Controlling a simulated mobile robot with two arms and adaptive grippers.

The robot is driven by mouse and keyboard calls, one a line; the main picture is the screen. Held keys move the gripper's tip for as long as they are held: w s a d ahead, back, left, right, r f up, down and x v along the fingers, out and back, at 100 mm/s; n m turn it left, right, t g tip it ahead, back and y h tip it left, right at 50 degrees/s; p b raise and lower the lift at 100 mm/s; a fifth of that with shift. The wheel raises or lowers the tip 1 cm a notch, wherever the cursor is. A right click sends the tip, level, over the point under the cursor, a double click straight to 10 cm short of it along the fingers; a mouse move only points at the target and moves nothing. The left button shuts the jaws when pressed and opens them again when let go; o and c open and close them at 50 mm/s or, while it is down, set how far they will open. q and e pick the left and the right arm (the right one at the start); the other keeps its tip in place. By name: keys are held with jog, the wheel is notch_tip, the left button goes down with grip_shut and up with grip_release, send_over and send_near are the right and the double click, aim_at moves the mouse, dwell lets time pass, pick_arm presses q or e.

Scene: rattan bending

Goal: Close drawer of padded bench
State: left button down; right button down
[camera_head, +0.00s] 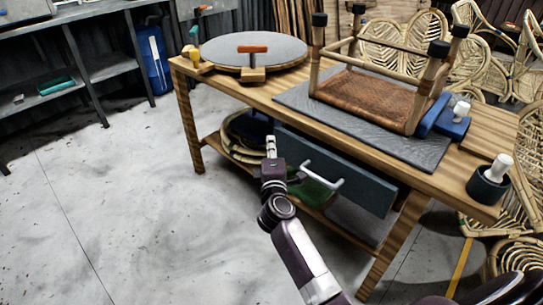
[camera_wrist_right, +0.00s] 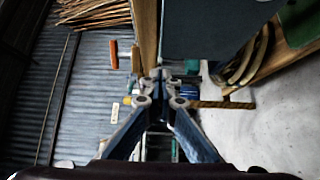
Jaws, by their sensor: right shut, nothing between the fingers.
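The padded bench (camera_head: 405,150) has a wooden top with a grey pad. Its dark drawer front (camera_head: 350,172) with a pale bar handle (camera_head: 325,180) shows under the long near edge; how far it stands out is hard to tell. My right gripper (camera_head: 271,147) is shut and empty, pointing up near the left end of the drawer front, left of the handle. In the right wrist view, its closed fingertips (camera_wrist_right: 162,78) are below a dark panel (camera_wrist_right: 215,30), apparently the drawer front. Contact cannot be told. My left gripper is out of view.
An upturned stool (camera_head: 370,95), a round disc (camera_head: 255,52), clamps and a blue tool (camera_head: 450,125) are on the top. Rattan coils lie on the lower shelf (camera_head: 212,140). Rattan chairs stand at the right. The floor at the left (camera_head: 110,200) is clear.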

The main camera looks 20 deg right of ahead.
aim_at(285, 134)
jog(key=d, duration=0.1)
jog(key=w+d, duration=0.1)
jog(key=d, duration=0.1)
jog(key=shift+d, duration=0.1)
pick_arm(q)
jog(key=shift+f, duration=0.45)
pick_arm(e)
jog(key=shift+d, duration=0.15)
jog(key=shift+w+d, duration=0.25)
jog(key=shift+d, duration=0.35)
jog(key=shift+w+d, duration=0.25)
jog(key=shift+d, duration=0.3)
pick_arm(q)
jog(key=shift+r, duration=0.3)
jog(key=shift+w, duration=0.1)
